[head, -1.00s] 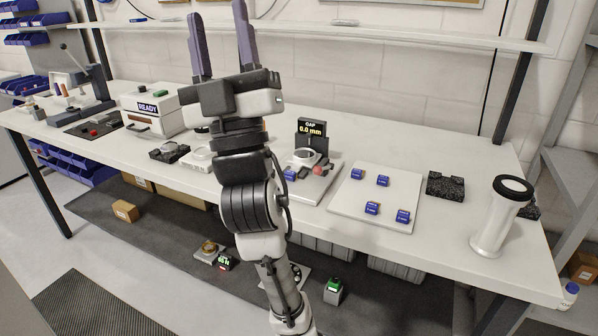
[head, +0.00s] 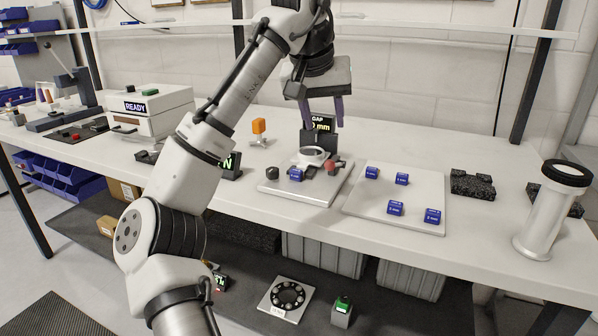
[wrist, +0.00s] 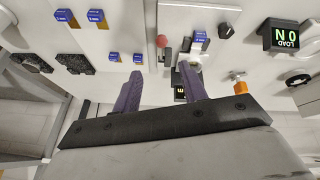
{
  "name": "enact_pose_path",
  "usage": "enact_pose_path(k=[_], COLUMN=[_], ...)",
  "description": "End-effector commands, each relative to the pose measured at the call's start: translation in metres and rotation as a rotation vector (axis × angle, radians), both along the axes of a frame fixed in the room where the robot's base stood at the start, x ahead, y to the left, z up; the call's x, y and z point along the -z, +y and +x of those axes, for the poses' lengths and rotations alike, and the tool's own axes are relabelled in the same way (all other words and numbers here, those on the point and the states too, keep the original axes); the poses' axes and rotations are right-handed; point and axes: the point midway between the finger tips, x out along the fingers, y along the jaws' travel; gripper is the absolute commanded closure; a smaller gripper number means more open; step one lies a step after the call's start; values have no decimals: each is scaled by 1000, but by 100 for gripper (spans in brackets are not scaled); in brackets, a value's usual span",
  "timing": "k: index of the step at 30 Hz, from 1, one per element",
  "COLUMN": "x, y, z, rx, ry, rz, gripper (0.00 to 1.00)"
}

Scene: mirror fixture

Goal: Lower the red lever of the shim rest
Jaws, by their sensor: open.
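The shim rest (head: 330,186) is a pale plate fixture near the bench's middle, carrying a white ring (head: 313,155) and a blue block (head: 296,175). Its lever ends in a red ball (head: 330,166), right of the ring; the lever's angle is unclear. The ball (wrist: 161,41) also shows in the wrist view, ahead of my fingers. A dark GAP display (head: 320,141) stands behind the ring, partly hidden by my gripper. My gripper (head: 323,123) is open and empty, pointing down above the back of the fixture, apart from the ball.
A pale tray (head: 412,211) with several blue blocks lies right of the fixture. Beyond it are black blocks (head: 472,185) and a white cylinder (head: 546,215). An orange-topped piece (head: 259,127) stands left. A shelf (head: 430,29) runs above the bench behind my arm.

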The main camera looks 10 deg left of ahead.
Motion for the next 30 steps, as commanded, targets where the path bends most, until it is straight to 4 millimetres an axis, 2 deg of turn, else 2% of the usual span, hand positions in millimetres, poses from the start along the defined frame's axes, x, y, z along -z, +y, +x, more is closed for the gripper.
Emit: enact_pose_path(k=[7, 15, 21, 30], x=[23, 75, 107, 127], y=[-1, -10, -15, -19], z=[5, 27, 40, 49], rx=[-6, -7, -6, -5], ry=[27, 24, 22, 20], rz=[13, 13, 11, 10], gripper=[58, 58, 58, 58])
